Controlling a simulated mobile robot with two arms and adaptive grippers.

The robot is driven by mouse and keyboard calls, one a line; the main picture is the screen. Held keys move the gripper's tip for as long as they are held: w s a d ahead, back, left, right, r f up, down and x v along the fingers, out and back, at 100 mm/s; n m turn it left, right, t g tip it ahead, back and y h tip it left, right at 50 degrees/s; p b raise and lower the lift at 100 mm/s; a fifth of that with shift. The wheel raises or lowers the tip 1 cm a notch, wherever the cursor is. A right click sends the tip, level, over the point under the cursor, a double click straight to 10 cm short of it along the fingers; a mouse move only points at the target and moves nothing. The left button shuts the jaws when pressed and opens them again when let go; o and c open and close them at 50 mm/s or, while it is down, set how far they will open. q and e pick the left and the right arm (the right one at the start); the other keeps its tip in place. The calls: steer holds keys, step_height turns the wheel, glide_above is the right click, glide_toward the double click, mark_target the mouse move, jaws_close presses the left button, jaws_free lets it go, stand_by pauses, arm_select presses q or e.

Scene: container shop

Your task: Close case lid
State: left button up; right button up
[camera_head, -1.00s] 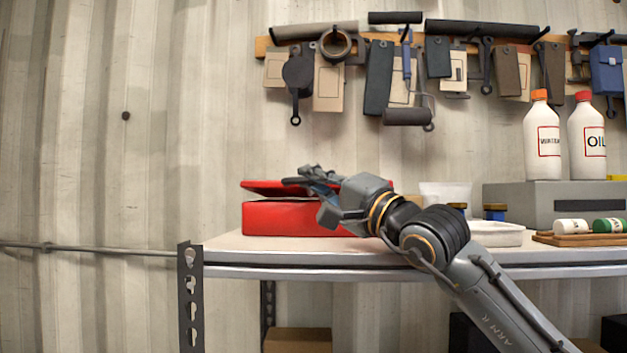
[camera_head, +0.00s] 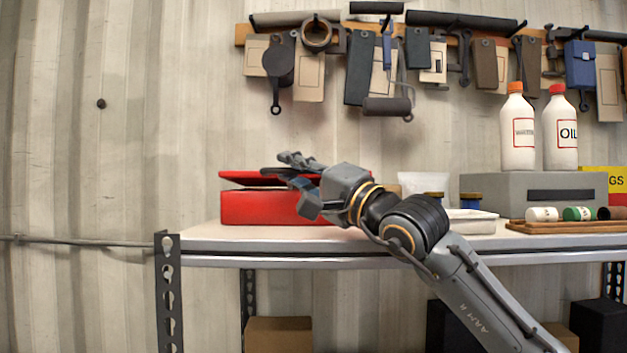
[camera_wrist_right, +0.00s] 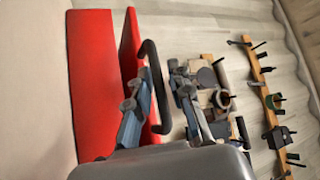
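The red case (camera_head: 265,207) sits on the shelf in the head view. Its red lid (camera_head: 240,179) is raised a little, leaving a dark narrow gap. In the right wrist view the case body (camera_wrist_right: 92,85) and the tilted lid (camera_wrist_right: 131,55) stand apart. A dark curved handle (camera_wrist_right: 150,58) sticks out from the lid. My right gripper (camera_head: 292,170) is at the lid from the right and hides the case's right part. In the right wrist view its fingers (camera_wrist_right: 156,88) are apart, with the handle running between them; a firm grip is not visible. My left gripper is not in view.
Behind the arm are a pale container (camera_head: 425,183) and a white tray (camera_head: 470,221). A grey box (camera_head: 535,194) carries two white bottles (camera_head: 517,135). Tools hang from a wall rail (camera_head: 240,36). The shelf (camera_head: 205,235) is clear left of the case.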

steer(key=v, duration=1.1)
steer(key=shift+s+d+f, duration=0.1)
steer(key=shift+s+d, duration=0.1)
steer(key=shift+d, duration=0.05)
